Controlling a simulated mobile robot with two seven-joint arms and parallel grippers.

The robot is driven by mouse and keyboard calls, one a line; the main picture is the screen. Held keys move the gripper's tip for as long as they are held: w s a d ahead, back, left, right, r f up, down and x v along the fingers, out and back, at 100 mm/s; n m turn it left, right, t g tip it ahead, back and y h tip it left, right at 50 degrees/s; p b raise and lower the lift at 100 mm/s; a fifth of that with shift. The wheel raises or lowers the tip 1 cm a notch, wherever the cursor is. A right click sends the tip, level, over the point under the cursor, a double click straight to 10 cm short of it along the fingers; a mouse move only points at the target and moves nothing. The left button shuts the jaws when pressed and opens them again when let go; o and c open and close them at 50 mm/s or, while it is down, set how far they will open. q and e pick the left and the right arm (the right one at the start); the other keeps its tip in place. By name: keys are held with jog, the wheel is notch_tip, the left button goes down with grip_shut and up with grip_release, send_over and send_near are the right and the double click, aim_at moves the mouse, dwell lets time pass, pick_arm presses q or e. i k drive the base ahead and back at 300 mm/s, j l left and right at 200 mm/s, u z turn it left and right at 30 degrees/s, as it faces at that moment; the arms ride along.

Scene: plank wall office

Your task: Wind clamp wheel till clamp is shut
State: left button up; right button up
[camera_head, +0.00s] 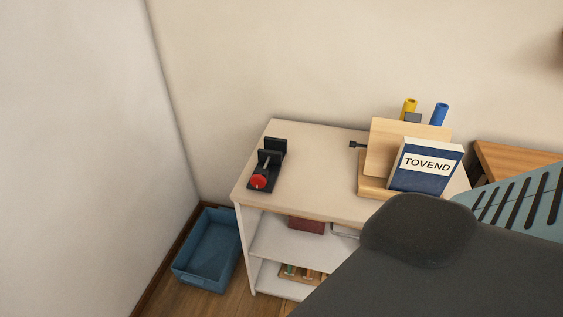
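A small dark clamp (268,164) stands on the left part of the pale shelf unit's top. Its red wheel (258,182) sits at the near end, on a screw that runs back toward upright dark plates. How far apart the jaws stand is too small to tell. Neither my left nor my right gripper is in view, and nothing touches the clamp or its wheel.
The shelf unit (319,196) has a wooden stand with a book labelled TOVEND (426,165) at the right. A blue bin (208,250) is on the floor at left. A dark chair (430,265) blocks the front right. The shelf top's middle is clear.

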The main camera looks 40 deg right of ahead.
aim_at(258, 181)
jog(key=j+z, duration=0.1)
jog(key=z, duration=0.35)
jog(key=i+j+z, duration=0.1)
jog(key=z, duration=0.85)
jog(key=j+z, duration=0.15)
jog(key=z, duration=0.3)
jog(key=j+z, duration=0.1)
jog(key=z, duration=0.4)
